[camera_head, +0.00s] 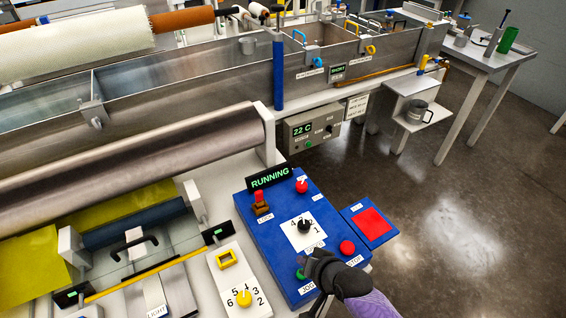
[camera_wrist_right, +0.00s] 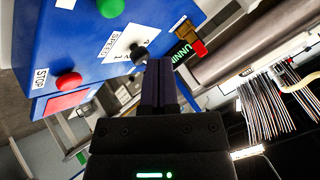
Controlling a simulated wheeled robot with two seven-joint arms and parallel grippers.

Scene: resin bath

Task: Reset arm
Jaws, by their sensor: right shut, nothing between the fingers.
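My right gripper (camera_head: 314,262) is dark and comes in from the bottom right in the head view, over the lower edge of the blue control panel (camera_head: 262,222). Its fingers are shut and empty; they also show in the right wrist view (camera_wrist_right: 158,66). It partly hides the green JOG button (camera_head: 301,274). The red STOP button (camera_head: 347,247) and the black speed knob (camera_head: 304,226) are just beyond it. I cannot tell if the fingers touch the panel. My left gripper is not in view.
The panel's display reads RUNNING (camera_head: 270,177). A red square pad (camera_head: 371,224) is at its right. A grey roller (camera_head: 130,165) and steel bath (camera_head: 180,85) fill the left and back. Open floor lies right.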

